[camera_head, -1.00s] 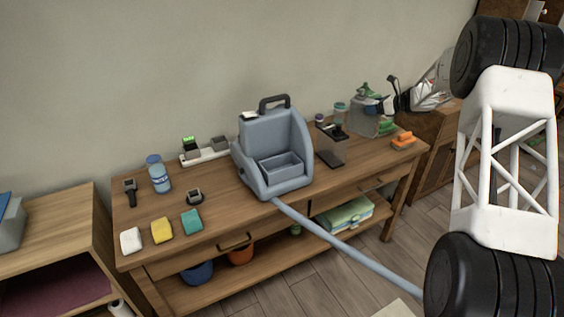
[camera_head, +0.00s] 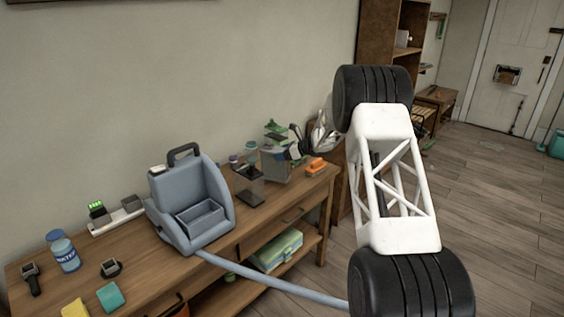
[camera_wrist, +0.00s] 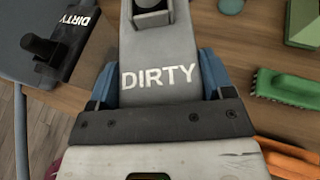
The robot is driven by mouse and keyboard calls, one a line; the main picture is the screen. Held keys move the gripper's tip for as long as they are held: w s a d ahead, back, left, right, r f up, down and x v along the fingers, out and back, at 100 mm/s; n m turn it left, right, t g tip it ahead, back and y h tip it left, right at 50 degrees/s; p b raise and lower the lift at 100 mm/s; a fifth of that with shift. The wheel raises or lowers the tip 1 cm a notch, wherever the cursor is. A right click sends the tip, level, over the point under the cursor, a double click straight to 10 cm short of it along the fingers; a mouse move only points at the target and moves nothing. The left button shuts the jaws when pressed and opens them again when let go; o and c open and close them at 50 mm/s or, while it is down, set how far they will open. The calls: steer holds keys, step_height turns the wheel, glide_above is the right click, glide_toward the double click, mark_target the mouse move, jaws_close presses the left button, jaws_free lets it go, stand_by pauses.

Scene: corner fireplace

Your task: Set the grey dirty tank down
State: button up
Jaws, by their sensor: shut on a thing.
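In the wrist view the grey dirty tank (camera_wrist: 158,52) has white "DIRTY" lettering and a dark round part near the top edge. My gripper (camera_wrist: 157,80) is shut on it, with a blue finger on each side. In the head view my gripper is small and partly hidden behind my arm, over the right end of the wooden bench (camera_head: 135,248).
A blue-grey cleaning machine (camera_head: 190,213) with a hose (camera_head: 270,282) stands mid-bench. A green brush (camera_wrist: 285,87) and an orange brush (camera_wrist: 290,158) lie right of my gripper. Jars sit behind.

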stand_by(0.3)
steer(key=shift+f, duration=1.95)
steer(key=o, duration=1.7)
steer(key=shift+o, duration=0.2)
steer(key=v, duration=1.2)
